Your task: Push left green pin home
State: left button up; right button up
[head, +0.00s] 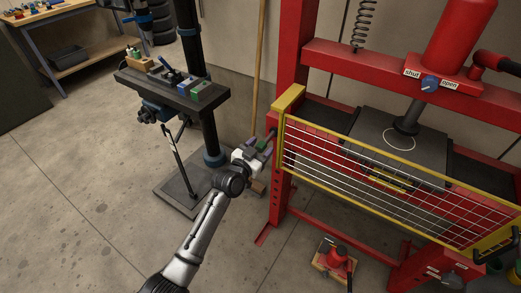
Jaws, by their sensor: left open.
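My left gripper (258,149) is open beside the left red post of the press, near the yellow end of the guard. A small green piece, likely the left green pin (262,143), shows at its fingertips, close to the post. The fingers partly hide this piece, and I cannot tell whether they touch it or how deep it sits. My right gripper is not in view.
The red press (292,60) fills the right side, with a yellow-framed wire guard (375,185) across its front. A drill stand (205,100) with small blocks on its table stands left of my gripper. A red jack (337,257) sits on the floor. The floor at left is clear.

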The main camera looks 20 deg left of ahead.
pick_arm(q)
jog(key=shift+w, duration=0.15)
jog(key=shift+c, duration=0.4)
grip_shut()
